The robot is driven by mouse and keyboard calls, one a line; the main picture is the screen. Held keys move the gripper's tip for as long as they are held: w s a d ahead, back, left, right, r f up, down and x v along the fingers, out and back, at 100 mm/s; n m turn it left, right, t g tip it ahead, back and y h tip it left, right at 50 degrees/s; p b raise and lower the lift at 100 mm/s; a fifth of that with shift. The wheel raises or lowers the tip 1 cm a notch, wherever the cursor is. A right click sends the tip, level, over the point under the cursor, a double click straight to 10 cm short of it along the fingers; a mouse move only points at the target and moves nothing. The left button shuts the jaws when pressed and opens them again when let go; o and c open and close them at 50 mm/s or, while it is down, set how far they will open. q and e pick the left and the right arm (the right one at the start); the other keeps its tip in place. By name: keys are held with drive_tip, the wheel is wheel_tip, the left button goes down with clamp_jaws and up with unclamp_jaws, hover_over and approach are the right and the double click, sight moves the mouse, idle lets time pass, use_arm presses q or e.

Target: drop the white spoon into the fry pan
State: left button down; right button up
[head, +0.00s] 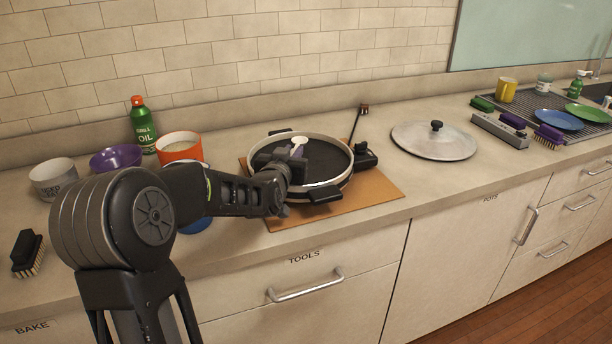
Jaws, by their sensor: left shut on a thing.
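The fry pan (328,166) is a wide, dark, round pan with a pale rim and black handles, sitting on a brown board. My left gripper (284,164) reaches over the pan's left side and is shut on the white spoon (299,142). The spoon's pale bowl end shows just past the gripper, above the dark pan floor. The rest of the spoon is hidden by the gripper. I cannot tell whether the spoon touches the pan. My right gripper is not in view.
A metal lid (420,142) lies right of the brown board (376,190). Left of the pan stand an orange-rimmed pot (181,154), a purple bowl (115,158), a white container (54,180) and a green oil bottle (142,124). A black brush (27,252) lies at the front left.

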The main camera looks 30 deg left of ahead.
use_arm(q)
drive_tip(key=shift+f, duration=0.15)
drive_tip(key=c, duration=1.3)
unclamp_jaws()
drive_tip(key=shift+o, duration=0.2)
drive_tip(key=v, duration=0.7)
drive_tip(key=shift+s+d+b, duration=0.1)
drive_tip(key=shift+s+b, duration=0.3)
